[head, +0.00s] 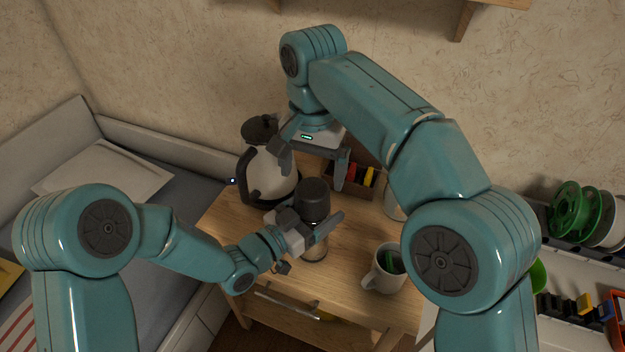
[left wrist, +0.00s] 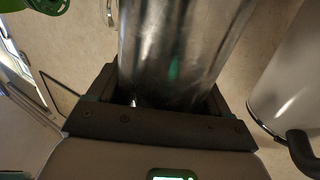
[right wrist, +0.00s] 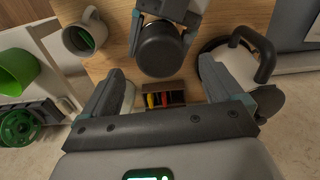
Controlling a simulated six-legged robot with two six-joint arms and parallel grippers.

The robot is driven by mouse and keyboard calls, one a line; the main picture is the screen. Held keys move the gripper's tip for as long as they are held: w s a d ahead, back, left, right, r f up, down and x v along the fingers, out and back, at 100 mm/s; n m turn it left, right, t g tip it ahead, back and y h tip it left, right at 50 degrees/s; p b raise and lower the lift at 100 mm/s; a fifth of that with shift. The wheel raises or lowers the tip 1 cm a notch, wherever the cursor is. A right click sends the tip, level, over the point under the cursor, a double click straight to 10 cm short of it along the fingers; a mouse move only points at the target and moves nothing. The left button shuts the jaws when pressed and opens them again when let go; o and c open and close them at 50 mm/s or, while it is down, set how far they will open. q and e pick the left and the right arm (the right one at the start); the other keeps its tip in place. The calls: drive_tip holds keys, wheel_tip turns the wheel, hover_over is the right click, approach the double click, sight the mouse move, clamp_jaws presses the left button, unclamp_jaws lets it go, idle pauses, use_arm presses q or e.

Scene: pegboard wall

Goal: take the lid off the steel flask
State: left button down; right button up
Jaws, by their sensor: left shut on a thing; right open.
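The steel flask (head: 315,252) stands upright over the wooden table in the head view, with its dark round lid (head: 314,190) on top. My left gripper (head: 312,232) is shut around the flask's body below the lid; the shiny metal body (left wrist: 180,50) fills the space between its jaws in the left wrist view. My right gripper (head: 312,168) is open and points down, above and a little behind the lid. In the right wrist view the lid (right wrist: 160,48) shows from above, beyond the open, empty jaws and not touched by them. Whether the flask's base touches the table is unclear.
A white kettle (head: 270,172) with a dark handle stands close on the left. A mug (head: 384,272) stands at the front right. A small box with coloured items (head: 362,178) sits behind. A bed (head: 150,210) lies left, and green spools (head: 565,212) stand right.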

sight(313, 188)
drive_tip(key=shift+r, duration=0.15)
drive_tip(key=shift+f+m, duration=0.3)
drive_tip(key=shift+f, duration=0.05)
wheel_tip(313, 188, down, 7)
drive_tip(key=shift+f, duration=0.1)
